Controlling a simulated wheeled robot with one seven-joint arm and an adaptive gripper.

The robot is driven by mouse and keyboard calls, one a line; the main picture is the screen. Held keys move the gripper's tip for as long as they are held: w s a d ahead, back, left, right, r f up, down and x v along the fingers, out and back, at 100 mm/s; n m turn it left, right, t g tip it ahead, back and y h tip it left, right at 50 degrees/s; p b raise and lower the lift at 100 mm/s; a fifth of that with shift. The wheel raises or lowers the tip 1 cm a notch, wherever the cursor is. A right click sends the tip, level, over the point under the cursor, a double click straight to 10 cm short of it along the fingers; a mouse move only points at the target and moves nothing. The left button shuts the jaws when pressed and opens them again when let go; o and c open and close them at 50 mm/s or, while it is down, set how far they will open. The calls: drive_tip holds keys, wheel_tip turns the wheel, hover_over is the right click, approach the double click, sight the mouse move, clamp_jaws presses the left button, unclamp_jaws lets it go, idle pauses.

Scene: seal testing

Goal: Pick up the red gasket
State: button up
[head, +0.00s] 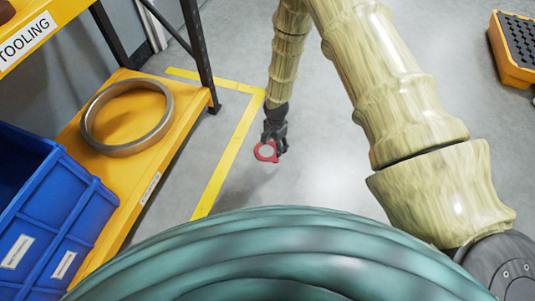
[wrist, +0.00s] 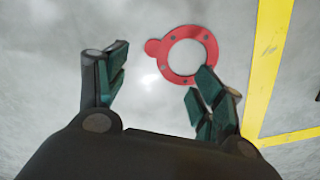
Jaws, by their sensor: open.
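The red gasket (head: 259,152) is a flat ring with a small tab and dark holes. In the wrist view the red gasket (wrist: 169,73) lies on the grey floor, its tab toward the upper left. My gripper (head: 275,144) shows above and beside it in the head view. In the wrist view my gripper (wrist: 160,95) is open, with its two fingers wide apart and nothing between them. The right fingertip overlaps the ring's lower right edge in the picture and hides part of it. I cannot tell whether it touches the gasket.
A yellow floor line (head: 228,155) runs to the left of the gasket in the head view. A yellow shelf (head: 163,143) at left holds a large metal ring (head: 90,126) and a blue bin (head: 62,215). An orange case (head: 509,71) stands far right. Floor around the gasket is clear.

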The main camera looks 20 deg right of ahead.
sight(274, 158)
wheel_tip(274, 158, down, 3)
drive_tip(key=shift+f+b, duration=0.1)
drive_tip(key=shift+b, duration=0.4)
drive_tip(key=f+b, duration=0.1)
drive_tip(key=f, duration=0.1)
drive_tip(key=f+b, duration=0.1)
drive_tip(key=b, duration=0.1)
drive_tip(key=shift+s+f, duration=0.2)
drive_tip(key=shift+f, duration=0.2)
drive_tip(key=shift+f+b, duration=0.35)
drive_tip(key=shift+f, duration=0.25)
drive_tip(key=shift+f, duration=0.2)
drive_tip(key=c, duration=1.1)
